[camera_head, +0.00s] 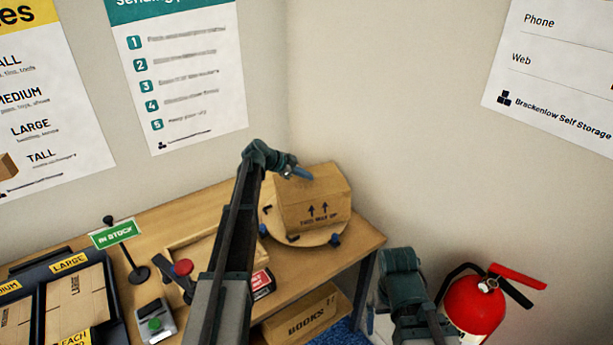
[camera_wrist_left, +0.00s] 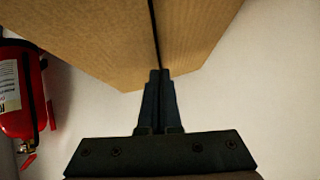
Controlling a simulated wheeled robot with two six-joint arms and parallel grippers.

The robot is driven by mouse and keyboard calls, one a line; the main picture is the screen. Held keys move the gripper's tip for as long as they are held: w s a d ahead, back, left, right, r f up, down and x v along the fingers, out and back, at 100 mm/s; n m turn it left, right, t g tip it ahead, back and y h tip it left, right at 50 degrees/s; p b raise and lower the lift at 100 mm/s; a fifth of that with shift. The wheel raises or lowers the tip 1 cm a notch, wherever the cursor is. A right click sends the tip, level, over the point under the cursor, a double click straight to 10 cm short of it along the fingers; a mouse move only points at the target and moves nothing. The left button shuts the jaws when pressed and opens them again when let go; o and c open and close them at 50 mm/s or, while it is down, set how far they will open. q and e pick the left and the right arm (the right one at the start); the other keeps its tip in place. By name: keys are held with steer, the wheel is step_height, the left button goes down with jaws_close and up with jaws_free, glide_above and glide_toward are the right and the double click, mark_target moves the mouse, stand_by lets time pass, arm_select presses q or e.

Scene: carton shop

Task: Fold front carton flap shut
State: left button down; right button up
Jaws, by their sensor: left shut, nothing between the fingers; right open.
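The brown carton (camera_head: 313,212), printed with two arrows and "THIS WAY UP", stands on a round wooden turntable (camera_head: 338,236) on the bench. Its top panels look nearly flat; I cannot tell how far each flap is from shut. My left gripper (camera_head: 300,173) is shut and empty at the carton's upper edge, on its left side. In the left wrist view, the shut fingertips (camera_wrist_left: 159,74) are at the end of a dark seam between two cardboard panels (camera_wrist_left: 85,40). I cannot tell whether they touch. My right arm shows at lower right, but its fingers do not show.
The wooden bench (camera_head: 180,218) holds a green "IN STOCK" sign (camera_head: 113,234), a red-knobbed device (camera_head: 183,268) and a rack of flat cartons (camera_head: 75,300). A "BOOKS" box (camera_head: 305,318) is below. A fire extinguisher (camera_head: 473,305) stands right. Walls are close behind.

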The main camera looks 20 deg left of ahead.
arm_select(q)
steer(key=shift+w+f, duration=0.1)
steer(key=shift+f, duration=0.1)
stand_by(0.6)
steer(key=shift+s+d+r, duration=0.15)
steer(key=shift+s+d, duration=0.3)
steer(key=shift+s, duration=0.25)
